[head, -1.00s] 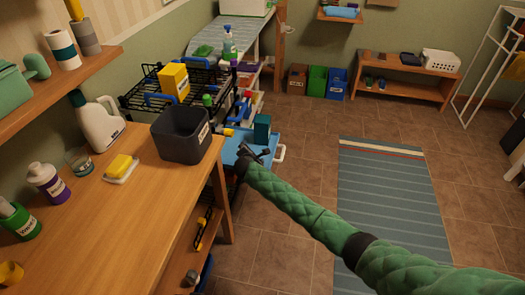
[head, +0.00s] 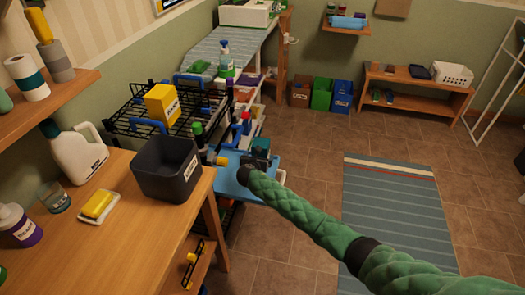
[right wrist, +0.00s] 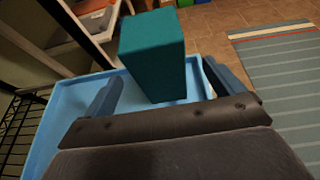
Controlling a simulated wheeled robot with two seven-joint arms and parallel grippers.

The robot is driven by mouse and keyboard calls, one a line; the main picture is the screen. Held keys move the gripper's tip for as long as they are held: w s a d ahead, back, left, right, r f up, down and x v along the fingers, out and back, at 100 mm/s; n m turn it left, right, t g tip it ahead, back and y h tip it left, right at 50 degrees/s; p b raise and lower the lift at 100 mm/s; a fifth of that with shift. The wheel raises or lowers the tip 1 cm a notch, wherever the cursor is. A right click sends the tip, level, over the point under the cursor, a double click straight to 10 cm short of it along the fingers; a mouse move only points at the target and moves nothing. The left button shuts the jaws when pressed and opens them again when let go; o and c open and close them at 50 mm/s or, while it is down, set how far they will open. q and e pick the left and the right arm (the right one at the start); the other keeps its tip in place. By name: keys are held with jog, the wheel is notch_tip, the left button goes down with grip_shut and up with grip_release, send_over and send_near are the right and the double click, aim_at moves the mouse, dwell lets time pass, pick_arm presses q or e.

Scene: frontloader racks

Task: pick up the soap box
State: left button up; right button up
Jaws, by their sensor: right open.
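A teal box (right wrist: 152,55) stands upright on a light blue tray (right wrist: 62,115) in the right wrist view. My right gripper (right wrist: 165,88) is open, with one finger on each side of the box's near part; I cannot tell whether either touches it. In the head view my right gripper (head: 257,156) overlaps the teal box and hides most of it above the blue tray (head: 228,186). A yellow box (head: 162,104) with a label too small to read sits on a black wire rack. I cannot tell from labels which box is the soap box. My left gripper is out of view.
A dark grey bin (head: 165,168), a white jug (head: 72,152) and a yellow bar on a dish (head: 97,205) stand on the wooden table. The black wire rack (head: 130,128) and several bottles crowd the tray's left side. Open floor and a striped rug (head: 395,220) lie right.

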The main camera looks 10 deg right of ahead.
aim_at(261, 145)
jog(key=shift+x, duration=1)
jog(key=shift+a+x, duration=0.2)
jog(key=shift+x, duration=2.5)
jog(key=c, duration=1.3)
notch_tip(261, 145, up, 4)
jog(key=shift+w+f, duration=0.1)
jog(key=shift+c, duration=0.2)
jog(key=s+d+r, duration=0.7)
jog(key=d, duration=0.2)
jog(key=shift+d+r, duration=0.15)
jog(key=shift+d, duration=0.05)
